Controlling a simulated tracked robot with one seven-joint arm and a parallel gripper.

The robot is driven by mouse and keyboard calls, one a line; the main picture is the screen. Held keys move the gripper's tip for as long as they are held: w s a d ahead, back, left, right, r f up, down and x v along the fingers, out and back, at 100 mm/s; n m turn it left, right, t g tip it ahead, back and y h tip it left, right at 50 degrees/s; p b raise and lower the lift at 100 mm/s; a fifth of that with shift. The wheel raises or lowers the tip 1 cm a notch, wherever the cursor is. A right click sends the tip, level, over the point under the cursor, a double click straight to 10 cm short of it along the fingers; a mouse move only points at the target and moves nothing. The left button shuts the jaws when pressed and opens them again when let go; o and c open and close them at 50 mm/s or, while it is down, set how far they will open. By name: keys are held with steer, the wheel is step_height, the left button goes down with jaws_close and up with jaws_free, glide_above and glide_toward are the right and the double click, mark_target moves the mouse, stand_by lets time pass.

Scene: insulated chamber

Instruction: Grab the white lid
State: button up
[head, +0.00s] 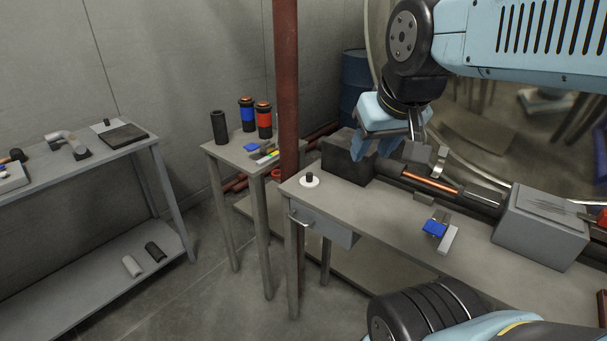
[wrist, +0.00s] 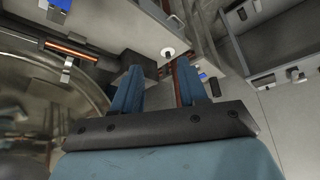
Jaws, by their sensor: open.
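The white lid (head: 309,181) is a small white disc with a black knob. It lies near the left end of the middle workbench (head: 375,207), above the drawer. It also shows in the wrist view (wrist: 168,52), beyond the fingers and roughly between them. My gripper (head: 377,150) is above the bench in the head view, to the right of the lid and higher than it, not touching it. In the wrist view my gripper (wrist: 160,82) has its two blue fingers spread apart with nothing between them.
A dark block (head: 347,158) stands on the bench right of the lid. Behind it runs a device with a copper-coloured rod (head: 430,180). A blue-and-grey part (head: 435,228) lies on the bench. A red-brown post (head: 287,85) rises just behind the bench's left end. Bench space around the lid is clear.

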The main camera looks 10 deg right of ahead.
steer(key=shift+o, duration=1.1)
steer(key=shift+w+a, duration=0.25)
steer(key=shift+w, duration=0.1)
steer(key=w+a+f+m+t+y, duration=0.15)
steer(key=w+a+f, duration=0.4)
steer(key=w, duration=0.75)
steer(key=w+a+f+m+t, duration=0.35)
steer(key=w+a, duration=0.25)
steer(key=w, duration=0.6)
steer(key=m+t+h, duration=0.1)
steer(key=m+h, duration=0.2)
steer(key=h, duration=1)
glide_toward(307, 176)
steer(key=shift+m+y, duration=0.25)
steer(key=shift+m, duration=0.05)
steer(key=x, duration=0.5)
steer(key=shift+s+d+f, duration=0.2)
steer(key=shift+s+d, duration=0.1)
steer(key=shift+s, duration=0.05)
steer(key=shift+w+r+x, duration=0.1)
steer(key=shift+r+x, duration=0.05)
steer(key=shift+x, duration=1.5)
steer(key=shift+w+r+x, duration=0.15)
steer(key=shift+r+x, duration=0.05)
steer(key=shift+x, duration=1.4)
steer(key=shift+a, duration=0.2)
